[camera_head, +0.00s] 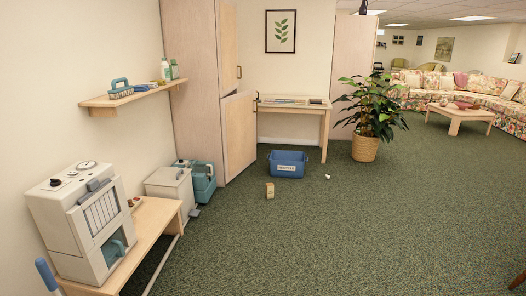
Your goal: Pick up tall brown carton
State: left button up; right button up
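A small tan-brown carton (269,190) stands upright on the green carpet, a little in front of the blue recycling bin (288,165). The carton is apart from the bin and has open floor around it. It is small in the view, so its markings cannot be read. Neither of my grippers shows in the head view.
A wooden bench (152,226) with a large grey-white machine (84,218) runs along the left wall. A grey box and a teal case (202,182) stand beyond it. A white crumpled item (327,177) lies right of the bin. A potted plant (365,148) stands behind. The carpet ahead and right is clear.

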aim_at(270, 186)
jog(key=i, duration=4.9)
